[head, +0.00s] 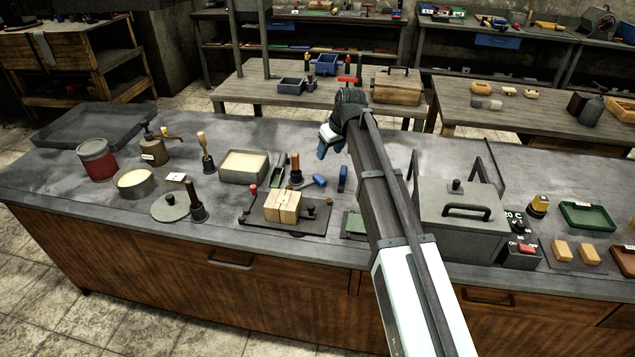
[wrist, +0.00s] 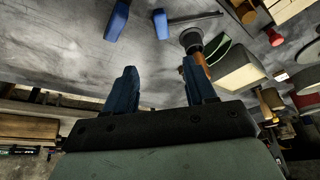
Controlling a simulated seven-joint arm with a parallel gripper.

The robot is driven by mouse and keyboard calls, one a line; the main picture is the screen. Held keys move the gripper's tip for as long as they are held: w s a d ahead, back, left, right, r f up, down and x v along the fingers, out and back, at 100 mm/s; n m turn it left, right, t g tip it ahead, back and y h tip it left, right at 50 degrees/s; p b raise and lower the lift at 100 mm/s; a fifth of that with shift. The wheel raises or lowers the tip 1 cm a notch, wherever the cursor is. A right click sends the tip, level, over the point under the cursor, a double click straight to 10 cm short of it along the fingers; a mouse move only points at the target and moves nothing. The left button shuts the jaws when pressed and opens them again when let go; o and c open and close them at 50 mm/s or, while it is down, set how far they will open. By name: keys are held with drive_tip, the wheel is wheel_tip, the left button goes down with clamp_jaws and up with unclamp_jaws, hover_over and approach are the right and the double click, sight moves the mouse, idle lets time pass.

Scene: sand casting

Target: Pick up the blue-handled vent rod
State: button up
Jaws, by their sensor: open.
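The blue-handled vent rod lies on the grey bench; its short blue handle (head: 319,180) shows in the head view. In the wrist view the blue handle (wrist: 160,23) is at the top, with a thin dark rod running right from it. A second, longer blue piece (head: 342,178) is just right of it; it also shows in the wrist view (wrist: 117,19). My gripper (head: 323,148) is above the bench, behind the handle as seen from the head. In the wrist view its two blue fingers (wrist: 160,75) are apart with nothing between them, clear of both blue pieces.
A wooden-handled rammer (head: 295,171), a scoop (head: 279,166) and a sand-filled box (head: 243,166) stand left of the rod. A plate with a wooden block (head: 282,206) is in front. A grey lidded box (head: 460,220) stands right. Bare bench lies behind the rod.

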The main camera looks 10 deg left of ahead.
hover_over(316, 175)
drive_tip(key=s+d, duration=0.2)
drive_tip(key=d, duration=0.1)
drive_tip(key=f, duration=0.8)
drive_tip(key=shift+s+a+f, duration=0.1)
drive_tip(key=shift+a+f, duration=0.1)
drive_tip(key=shift+a, duration=0.05)
drive_tip(key=shift+a+x, duration=0.15)
drive_tip(key=shift+x, duration=1.15)
drive_tip(key=shift+a+x, duration=0.15)
drive_tip(key=shift+x, duration=1.2)
drive_tip(key=shift+r, duration=0.2)
drive_tip(key=shift+c, duration=0.3)
clamp_jaws()
